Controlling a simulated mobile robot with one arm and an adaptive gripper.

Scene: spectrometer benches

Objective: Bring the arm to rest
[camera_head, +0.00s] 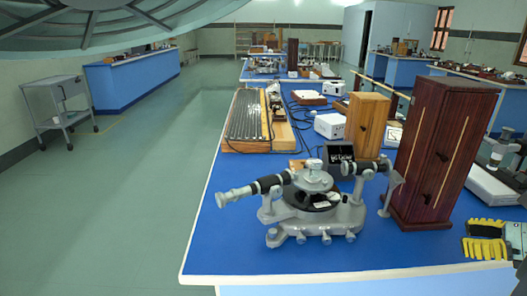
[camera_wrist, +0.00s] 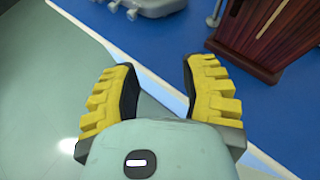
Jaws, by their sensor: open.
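My gripper (camera_wrist: 158,85) is open and empty in the wrist view, its two yellow ribbed fingers spread apart. It points down over the front edge of the blue bench (camera_wrist: 120,25), with floor on the left. In the head view, part of my gripper (camera_head: 487,240) shows at the lower right, beside the bench's front right area. Nothing lies between the fingers. The foot of a dark wooden cabinet (camera_wrist: 265,38) and part of the grey spectrometer base (camera_wrist: 150,6) show beyond the fingertips.
The spectrometer (camera_head: 315,200) stands near the bench front. The tall dark cabinet (camera_head: 440,150) is right of it, close to my gripper. A lighter wooden cabinet (camera_head: 366,122) and a white box (camera_head: 330,125) stand behind. The floor (camera_head: 110,215) at left is clear, with a trolley (camera_head: 62,105) farther back.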

